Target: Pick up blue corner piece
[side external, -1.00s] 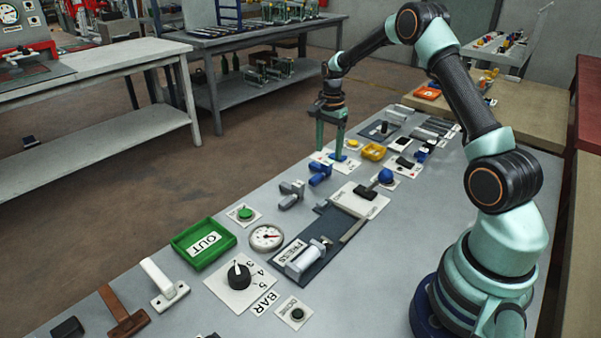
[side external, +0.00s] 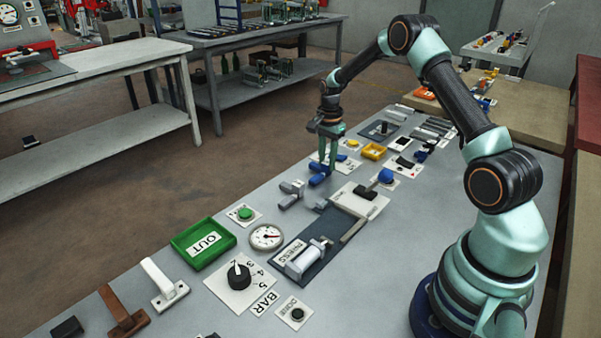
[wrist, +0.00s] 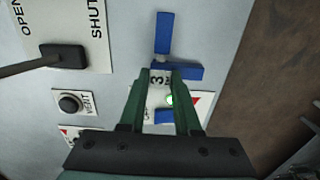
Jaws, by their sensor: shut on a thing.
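The blue corner piece (side external: 319,179) is on the grey bench, under my gripper (side external: 328,171). In the wrist view, the blue corner piece (wrist: 164,32) shows as an L, one arm pointing up and one to the right. My gripper (wrist: 163,74) has its green fingers shut on it near the corner of the L, where the fingertips hide part of it. Whether the piece is clear of the bench I cannot tell.
A grey corner piece (side external: 290,195) lies just to the left. A yellow tray (side external: 374,151) is behind, and a green OUT tray (side external: 203,243) is nearer the camera.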

